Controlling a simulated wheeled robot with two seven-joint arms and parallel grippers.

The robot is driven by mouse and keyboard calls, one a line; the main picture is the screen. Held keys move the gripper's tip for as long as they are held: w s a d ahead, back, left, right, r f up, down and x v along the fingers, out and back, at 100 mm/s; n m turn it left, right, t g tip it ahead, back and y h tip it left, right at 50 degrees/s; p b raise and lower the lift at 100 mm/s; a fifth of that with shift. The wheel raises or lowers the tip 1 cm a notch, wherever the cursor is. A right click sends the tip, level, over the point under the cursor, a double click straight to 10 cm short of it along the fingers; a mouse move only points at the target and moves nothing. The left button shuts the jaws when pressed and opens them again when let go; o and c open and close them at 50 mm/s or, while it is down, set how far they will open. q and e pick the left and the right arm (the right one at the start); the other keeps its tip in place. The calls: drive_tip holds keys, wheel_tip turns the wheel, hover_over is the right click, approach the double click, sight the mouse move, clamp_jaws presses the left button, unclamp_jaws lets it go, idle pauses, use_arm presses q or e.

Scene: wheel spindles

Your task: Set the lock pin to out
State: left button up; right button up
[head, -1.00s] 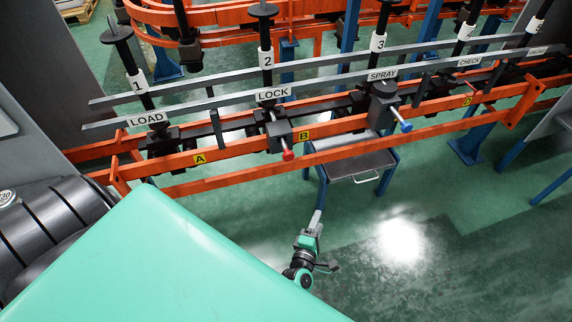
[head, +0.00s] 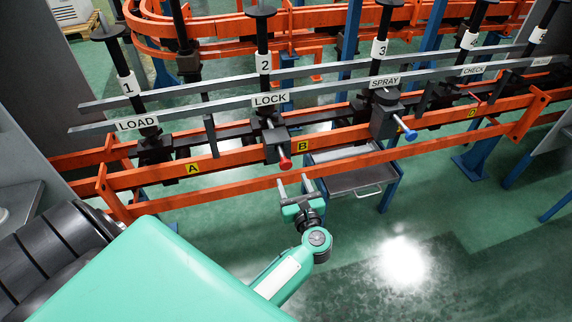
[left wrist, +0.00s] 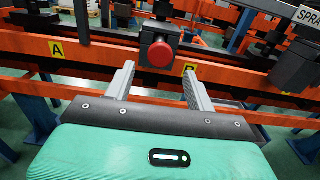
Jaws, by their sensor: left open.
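The lock pin is a red round knob (head: 285,163) on a dark block (head: 277,143) under the LOCK sign (head: 270,99), on the orange rail. A short pale shaft shows between knob and block in the head view. The red knob (left wrist: 160,54) faces me in the left wrist view, above and beyond the fingertips. My left gripper (head: 294,183) is open and empty, a little below and in front of the knob, its two fingers (left wrist: 156,82) spread to either side of the line to the knob. It does not touch the knob. My right gripper is not seen.
The orange rails (head: 220,187) run across in front of me, with A and B tags. A blue knob (head: 410,135) sits at the SPRAY station to the right. A grey tray table (head: 350,179) stands behind the lower rail. Spindles 1, 2 and 3 stand along the line.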

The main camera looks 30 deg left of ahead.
sight(287, 167)
use_arm(q)
drive_tip(key=x, duration=0.8)
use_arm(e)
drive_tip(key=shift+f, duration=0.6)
use_arm(q)
drive_tip(key=shift+c, duration=0.4)
drive_tip(key=shift+d, duration=0.1)
clamp_jaws()
drive_tip(key=shift+s+d+f, duration=0.15)
drive_tip(key=shift+s+d, duration=0.15)
drive_tip(key=shift+d, duration=0.1)
drive_tip(key=shift+v, duration=1.1)
drive_tip(key=shift+o, duration=0.4)
unclamp_jaws()
drive_tip(key=shift+s, duration=0.1)
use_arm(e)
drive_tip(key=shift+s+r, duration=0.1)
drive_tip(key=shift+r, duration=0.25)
use_arm(q)
drive_tip(key=shift+s+d, duration=0.1)
drive_tip(key=shift+d, duration=0.05)
